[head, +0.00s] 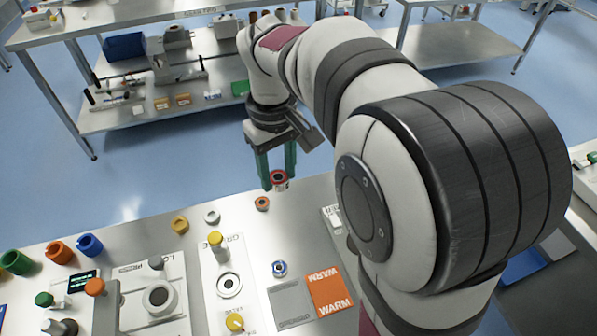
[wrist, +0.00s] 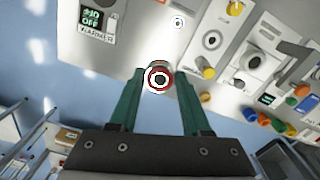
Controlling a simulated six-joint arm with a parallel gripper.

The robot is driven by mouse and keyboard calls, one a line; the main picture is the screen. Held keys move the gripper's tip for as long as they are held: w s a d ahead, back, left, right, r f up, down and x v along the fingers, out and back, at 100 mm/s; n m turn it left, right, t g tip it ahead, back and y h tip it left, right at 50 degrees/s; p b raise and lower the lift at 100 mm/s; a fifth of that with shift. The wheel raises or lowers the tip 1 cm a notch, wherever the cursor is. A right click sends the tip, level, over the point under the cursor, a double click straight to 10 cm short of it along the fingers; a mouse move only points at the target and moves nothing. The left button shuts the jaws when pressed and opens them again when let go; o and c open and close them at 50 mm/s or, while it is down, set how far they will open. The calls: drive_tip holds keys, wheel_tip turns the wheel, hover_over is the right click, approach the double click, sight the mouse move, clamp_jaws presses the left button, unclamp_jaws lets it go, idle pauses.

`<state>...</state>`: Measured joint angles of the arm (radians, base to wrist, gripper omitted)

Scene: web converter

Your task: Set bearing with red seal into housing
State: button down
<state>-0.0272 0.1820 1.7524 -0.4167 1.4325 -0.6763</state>
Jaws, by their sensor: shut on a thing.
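The bearing with the red seal (head: 279,180) is held between the green fingertips of my gripper (head: 279,178). In the wrist view the bearing (wrist: 152,86) shows end-on as a red and white ring with a dark centre, between the tips of my gripper (wrist: 160,74). In the head view it is near the bench's far edge, seemingly above the top. A round ringed seat (head: 229,286) on a white plate and a dark-bored round piece (head: 158,297) on a grey block stand nearer. I cannot tell for certain which is the housing.
A blue-ringed bearing (head: 280,268) lies beside the grey and orange WARM pad (head: 332,295). Yellow-topped knobs (head: 215,240) and an orange-topped post (head: 95,287) stand up as obstacles.

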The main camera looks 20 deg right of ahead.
drive_tip(key=a+f+n, duration=0.2)
drive_tip(key=a+n, duration=0.2)
drive_tip(key=a, duration=0.4)
drive_tip(key=n, duration=1.6)
approach(159, 296)
drive_tip(key=shift+d+f, duration=0.2)
drive_tip(key=shift+a+f+n, duration=0.2)
drive_tip(key=shift+f+n, duration=0.1)
drive_tip(key=shift+n, duration=0.1)
drive_tip(key=shift+f, duration=2.2)
drive_tip(key=shift+f, duration=0.5)
unclamp_jaws()
